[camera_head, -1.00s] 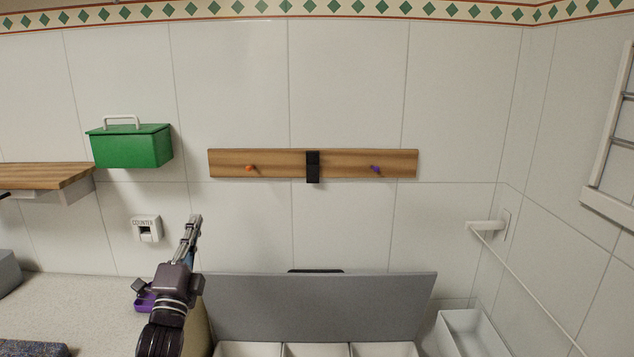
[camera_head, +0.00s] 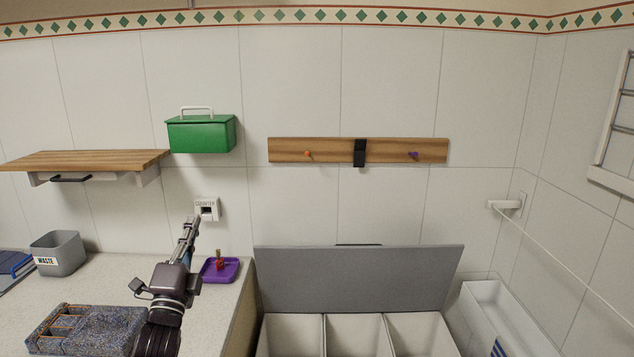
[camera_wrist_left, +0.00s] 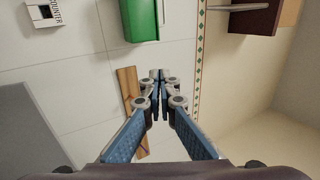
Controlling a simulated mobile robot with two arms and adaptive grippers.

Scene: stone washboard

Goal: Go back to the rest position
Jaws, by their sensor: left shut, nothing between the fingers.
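My left gripper (camera_head: 190,226) points up in front of the tiled wall, just below and left of the switch labelled COUNTER (camera_head: 207,209). In the left wrist view my left gripper (camera_wrist_left: 160,74) has its two fingertips together, with nothing between them. Behind it in that view are the wall, the green box (camera_wrist_left: 141,20) and the wooden rail (camera_wrist_left: 128,85). My right gripper is in neither view.
On the counter (camera_head: 120,283) are a stone washboard (camera_head: 95,330), a WASTE bin (camera_head: 58,253) and a purple tray (camera_head: 219,271) with a small red item. A grey-lidded bin (camera_head: 355,280) with three compartments stands open. A wooden shelf (camera_head: 85,160) juts from the left wall.

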